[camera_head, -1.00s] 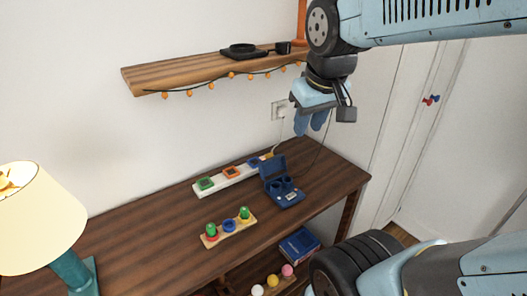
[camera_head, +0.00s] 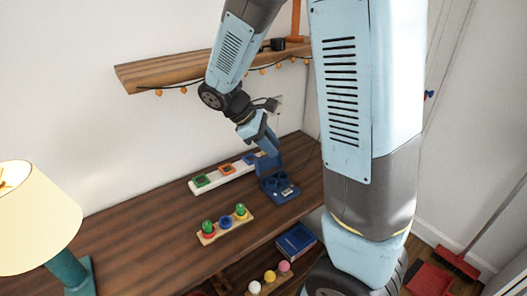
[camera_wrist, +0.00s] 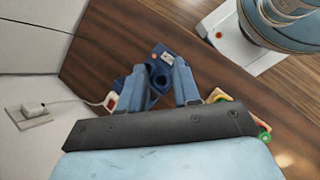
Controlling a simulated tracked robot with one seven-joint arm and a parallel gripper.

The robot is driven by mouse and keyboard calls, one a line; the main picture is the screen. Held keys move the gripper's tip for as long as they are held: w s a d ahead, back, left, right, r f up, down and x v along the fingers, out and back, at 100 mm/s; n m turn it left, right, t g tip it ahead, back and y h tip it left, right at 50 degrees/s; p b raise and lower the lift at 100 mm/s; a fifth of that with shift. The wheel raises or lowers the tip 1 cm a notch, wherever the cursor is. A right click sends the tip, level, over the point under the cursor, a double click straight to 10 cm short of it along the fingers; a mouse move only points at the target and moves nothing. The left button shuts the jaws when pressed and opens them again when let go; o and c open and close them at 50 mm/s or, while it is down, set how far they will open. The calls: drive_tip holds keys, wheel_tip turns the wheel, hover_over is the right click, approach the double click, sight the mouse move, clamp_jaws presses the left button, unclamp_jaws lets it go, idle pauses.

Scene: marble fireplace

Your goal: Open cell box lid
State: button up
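The blue cell box (camera_head: 281,190) stands on the wooden table, with round wells and a pale label on its top. Its lid (camera_head: 268,164) stands raised at the back edge, partly hidden by my gripper. My gripper (camera_head: 269,148) is just above the lid, pointing down; whether it touches the lid is not clear. In the wrist view the fingers of my gripper (camera_wrist: 160,84) are apart, with the blue box (camera_wrist: 160,66) showing between and beyond them. Nothing is visibly held.
A wooden holder (camera_head: 226,231) with green and blue pieces is in front left. A lamp (camera_head: 38,215) stands far left. A shelf (camera_head: 165,72) hangs above. A blue book (camera_head: 297,241) lies below.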

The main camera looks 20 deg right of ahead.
sight(268, 161)
drive_tip(key=w+a+f+n+t+h, duration=0.6)
drive_tip(key=w+a+f+n+h, duration=0.45)
drive_tip(key=f+n, duration=0.2)
drive_tip(key=shift+n, duration=0.25)
drive_tip(key=x, duration=1.3)
drive_tip(key=shift+s+d+r, duration=0.25)
drive_tip(key=shift+d+r, duration=0.05)
drive_tip(key=shift+c, duration=0.5)
clamp_jaws()
